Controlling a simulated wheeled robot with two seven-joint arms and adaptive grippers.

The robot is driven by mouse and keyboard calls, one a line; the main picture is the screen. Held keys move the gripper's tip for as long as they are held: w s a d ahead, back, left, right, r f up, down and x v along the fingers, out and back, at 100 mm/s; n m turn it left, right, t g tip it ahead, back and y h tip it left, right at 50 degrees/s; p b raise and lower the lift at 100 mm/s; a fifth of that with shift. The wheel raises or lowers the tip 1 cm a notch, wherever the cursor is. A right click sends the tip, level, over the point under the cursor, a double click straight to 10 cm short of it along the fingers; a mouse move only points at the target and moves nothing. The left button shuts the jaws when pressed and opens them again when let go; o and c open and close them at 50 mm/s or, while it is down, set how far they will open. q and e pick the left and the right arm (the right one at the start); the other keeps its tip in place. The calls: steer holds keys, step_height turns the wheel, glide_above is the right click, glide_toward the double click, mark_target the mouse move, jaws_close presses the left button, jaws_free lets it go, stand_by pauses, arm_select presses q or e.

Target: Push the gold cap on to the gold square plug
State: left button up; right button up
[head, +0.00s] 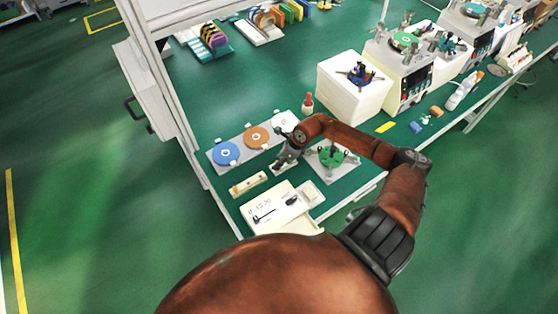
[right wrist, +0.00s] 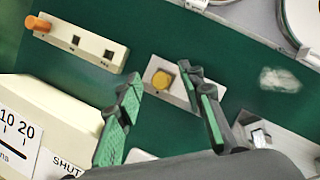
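In the right wrist view a round gold piece (right wrist: 162,80), which looks like the gold cap, sits on a small pale plate (right wrist: 182,94). I cannot tell whether a square plug is under it. A long beige block (right wrist: 92,46) with two dark square holes lies to its left, with an orange peg (right wrist: 40,24) at its far end; the block also shows in the head view (head: 248,184). My right gripper (right wrist: 163,76) is open, its green-padded fingers apart with the gold piece showing between their tips. In the head view my right gripper (head: 284,160) hides that plate. My left gripper is out of view.
A grey board with blue (head: 226,153), orange and white discs lies behind the gripper. A fixture with a green disc (head: 331,156) is to its right. A white dial box (head: 272,208) stands at the front edge. A red-topped bottle (head: 307,105) stands behind.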

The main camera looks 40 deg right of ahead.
steer(key=v, duration=1.2)
steer(key=shift+a+r, duration=0.1)
